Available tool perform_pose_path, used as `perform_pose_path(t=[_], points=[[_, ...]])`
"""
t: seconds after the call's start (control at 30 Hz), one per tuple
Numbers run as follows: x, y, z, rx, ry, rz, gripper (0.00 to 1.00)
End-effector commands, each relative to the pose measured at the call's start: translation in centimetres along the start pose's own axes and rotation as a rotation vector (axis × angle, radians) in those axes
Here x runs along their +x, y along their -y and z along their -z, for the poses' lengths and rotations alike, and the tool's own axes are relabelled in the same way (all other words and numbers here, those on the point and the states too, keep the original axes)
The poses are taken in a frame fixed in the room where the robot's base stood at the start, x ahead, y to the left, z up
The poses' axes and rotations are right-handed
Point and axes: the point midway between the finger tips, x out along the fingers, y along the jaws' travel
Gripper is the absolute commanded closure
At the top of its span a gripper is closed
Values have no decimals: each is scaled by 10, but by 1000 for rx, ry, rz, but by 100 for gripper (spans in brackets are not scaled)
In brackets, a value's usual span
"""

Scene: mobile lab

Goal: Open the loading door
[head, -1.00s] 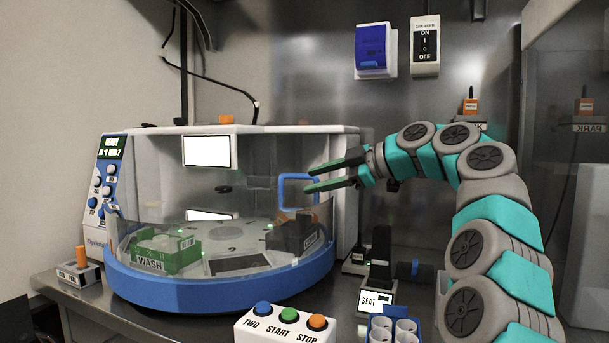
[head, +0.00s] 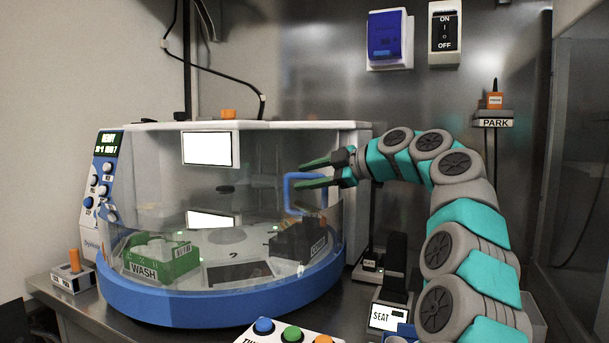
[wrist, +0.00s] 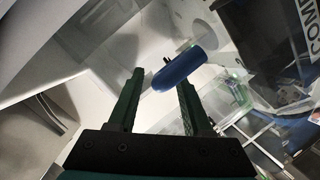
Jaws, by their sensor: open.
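The loading door (head: 225,222) appears as a clear curved panel across the front of the white and blue machine. A blue loop handle (head: 287,196) stands at the door's right part. My gripper (head: 302,175) is open at the handle's upper part, with its dark green fingers pointing left. In the wrist view, the blue handle bar (wrist: 182,68) lies ahead of and between the open fingertips (wrist: 162,82). The bar is not clamped. Whether either finger touches it, I cannot tell.
Inside the machine are a green WASH rack (head: 160,262) and a dark rack (head: 298,240). A button box (head: 290,334) stands in front. A SEAT stand (head: 389,315) is below my arm. A PARK holder (head: 494,121) is on the back wall.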

Motion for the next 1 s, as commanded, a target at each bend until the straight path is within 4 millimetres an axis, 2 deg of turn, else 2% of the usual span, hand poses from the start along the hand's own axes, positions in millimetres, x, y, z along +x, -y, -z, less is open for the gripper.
perform_pose_path(t=[0.13, 0.37, 0.8, 1.0], points=[[10, 0, 0, 1, 0, 1, 50], [11, 0, 0, 0, 1, -1, 52], [11, 0, 0, 1, 1, -1, 100], [11, 0, 0, 1, 1, -1, 100]])
